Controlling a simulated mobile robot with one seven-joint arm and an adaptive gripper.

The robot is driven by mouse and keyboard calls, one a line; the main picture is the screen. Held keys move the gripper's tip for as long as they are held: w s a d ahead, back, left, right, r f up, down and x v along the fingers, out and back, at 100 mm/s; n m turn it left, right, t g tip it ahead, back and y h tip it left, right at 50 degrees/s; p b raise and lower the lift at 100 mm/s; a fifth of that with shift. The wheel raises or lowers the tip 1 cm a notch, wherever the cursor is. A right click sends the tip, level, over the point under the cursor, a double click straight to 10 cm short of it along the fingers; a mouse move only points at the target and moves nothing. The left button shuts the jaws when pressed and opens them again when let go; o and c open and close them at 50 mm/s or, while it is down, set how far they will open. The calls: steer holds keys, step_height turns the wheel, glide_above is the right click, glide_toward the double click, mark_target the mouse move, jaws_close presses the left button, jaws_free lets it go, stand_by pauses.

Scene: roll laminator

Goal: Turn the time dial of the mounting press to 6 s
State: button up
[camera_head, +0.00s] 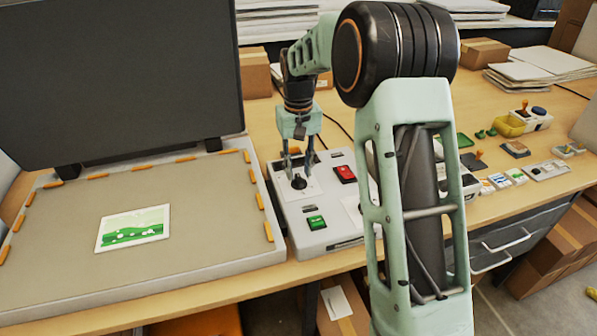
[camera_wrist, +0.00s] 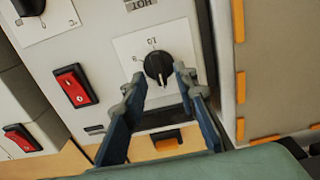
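A black round dial (camera_head: 299,181) stands on a white plate on the grey control box (camera_head: 318,238) beside the press. The dial also shows in the wrist view (camera_wrist: 158,66), with small scale marks around it; its exact setting is too small to read. My gripper (camera_head: 299,164) points down over this dial. Contact cannot be told. The press bed (camera_head: 60,225) holds a green picture (camera_head: 133,228) under the raised dark platen (camera_head: 110,75).
A red rocker switch (camera_head: 345,174) and a green switch (camera_head: 316,222) sit close by on the box. A second black knob (camera_wrist: 28,5) is at the wrist view's upper left. My arm hides the box's right part. Cards and small tools lie further right.

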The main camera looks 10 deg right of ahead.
steer(key=shift+f, duration=0.85)
steer(key=shift+c, duration=0.4)
jaws_close()
steer(key=m, duration=0.5)
steer(key=shift+d+m, duration=0.1)
steer(key=shift+m, duration=0.3)
steer(key=m+p, duration=0.1)
steer(key=m, duration=0.4)
steer(key=shift+d+m, duration=0.15)
steer(key=shift+m, duration=0.25)
